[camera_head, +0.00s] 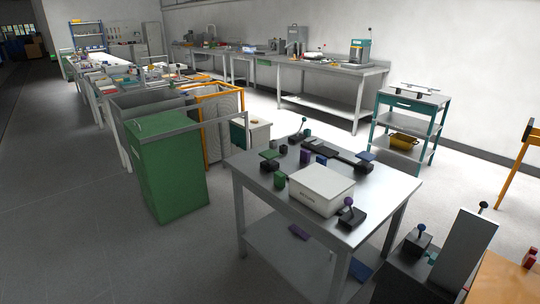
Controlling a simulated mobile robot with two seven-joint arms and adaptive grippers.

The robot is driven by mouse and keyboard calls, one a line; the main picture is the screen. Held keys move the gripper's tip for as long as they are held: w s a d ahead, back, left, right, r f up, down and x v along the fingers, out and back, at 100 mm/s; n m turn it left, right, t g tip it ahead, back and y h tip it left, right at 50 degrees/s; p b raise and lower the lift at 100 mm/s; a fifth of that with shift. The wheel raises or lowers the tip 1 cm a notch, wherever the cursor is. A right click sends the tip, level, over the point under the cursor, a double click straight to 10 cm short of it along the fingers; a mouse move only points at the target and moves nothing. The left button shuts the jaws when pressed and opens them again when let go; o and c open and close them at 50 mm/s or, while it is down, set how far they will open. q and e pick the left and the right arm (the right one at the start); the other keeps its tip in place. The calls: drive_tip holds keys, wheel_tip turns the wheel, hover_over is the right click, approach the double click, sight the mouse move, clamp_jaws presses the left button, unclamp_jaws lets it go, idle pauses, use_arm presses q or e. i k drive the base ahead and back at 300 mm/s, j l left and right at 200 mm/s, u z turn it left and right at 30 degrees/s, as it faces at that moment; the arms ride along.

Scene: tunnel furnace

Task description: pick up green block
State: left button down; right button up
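A small green block (280,180) stands upright on the metal table (258,200), near its left edge and just left of a white box (320,188). A flatter green piece (268,154) sits on a dark block behind it, and another small dark green piece (284,149) lies farther back. Neither of my grippers is in view, and nothing is seen touching the green block.
Purple block (304,156), blue block (321,161) and a dark knobbed device (350,215) share the tabletop. A green cabinet (168,170) stands left of the table. A teal shelf cart (412,102) stands behind right. Open floor lies at front left.

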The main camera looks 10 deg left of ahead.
sight(279, 178)
drive_tip(key=i+j+u, duration=0.1)
drive_tip(key=i+j, duration=0.35)
drive_tip(key=j, duration=0.15)
drive_tip(key=i+j+u, duration=0.1)
drive_tip(key=i+j, duration=0.35)
drive_tip(key=j, duration=0.15)
